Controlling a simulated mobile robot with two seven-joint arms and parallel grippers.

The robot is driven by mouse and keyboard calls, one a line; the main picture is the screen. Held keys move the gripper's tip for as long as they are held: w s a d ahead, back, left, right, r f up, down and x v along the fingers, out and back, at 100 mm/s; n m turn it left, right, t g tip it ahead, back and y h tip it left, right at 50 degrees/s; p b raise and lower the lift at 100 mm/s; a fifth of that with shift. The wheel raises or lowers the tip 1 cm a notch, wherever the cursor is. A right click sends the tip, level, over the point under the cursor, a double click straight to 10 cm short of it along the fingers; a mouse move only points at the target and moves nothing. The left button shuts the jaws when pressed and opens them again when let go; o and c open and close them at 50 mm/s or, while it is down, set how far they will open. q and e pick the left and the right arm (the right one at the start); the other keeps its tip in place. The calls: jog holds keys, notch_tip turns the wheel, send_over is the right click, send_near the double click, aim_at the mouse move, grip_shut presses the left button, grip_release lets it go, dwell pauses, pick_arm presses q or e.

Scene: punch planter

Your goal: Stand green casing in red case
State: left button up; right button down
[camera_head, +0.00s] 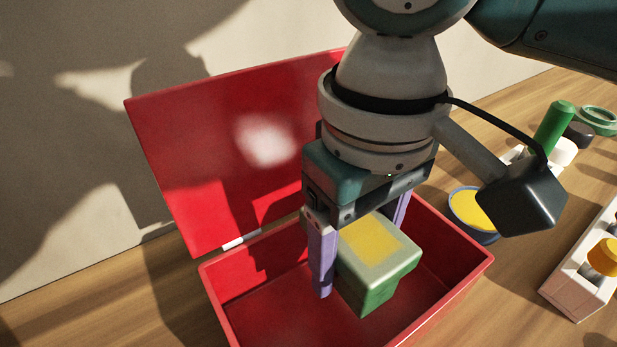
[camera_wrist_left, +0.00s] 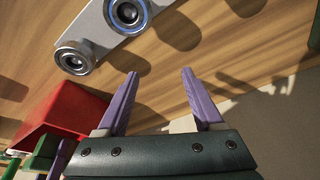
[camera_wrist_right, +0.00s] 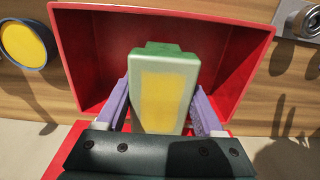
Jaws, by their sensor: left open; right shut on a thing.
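The green casing (camera_head: 370,250), a pale green block with a yellow panel, is held between the purple fingers of my right gripper (camera_head: 362,262). The casing also shows in the right wrist view (camera_wrist_right: 162,95), with a finger on each side. The open red case (camera_head: 240,285) lies below, its lid (camera_head: 215,150) raised at the back. The casing hangs over the case opening; I cannot tell whether it touches the floor. My left gripper (camera_wrist_left: 158,75) is open and empty above bare wood, with the red case (camera_wrist_left: 65,108) to its left in that view.
A bowl with yellow contents (camera_head: 473,212) stands right of the case. Behind it are a green cylinder (camera_head: 554,128) and a green ring (camera_head: 597,120). A pale rack (camera_head: 575,290) stands at the right edge. A grey plate with round metal parts (camera_wrist_left: 110,25) lies near my left gripper.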

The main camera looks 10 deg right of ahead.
aim_at(359, 228)
pick_arm(q)
jog(key=shift+f+b, duration=0.55)
jog(key=shift+f, duration=0.15)
pick_arm(e)
jog(key=shift+f, duration=3)
jog(key=shift+f, duration=0.15)
grip_release()
pick_arm(q)
notch_tip(359, 228, up, 2)
jog(key=shift+r+p, duration=0.25)
jog(key=shift+p, duration=0.95)
pick_arm(e)
notch_tip(359, 228, up, 12)
jog(key=shift+r, duration=0.15)
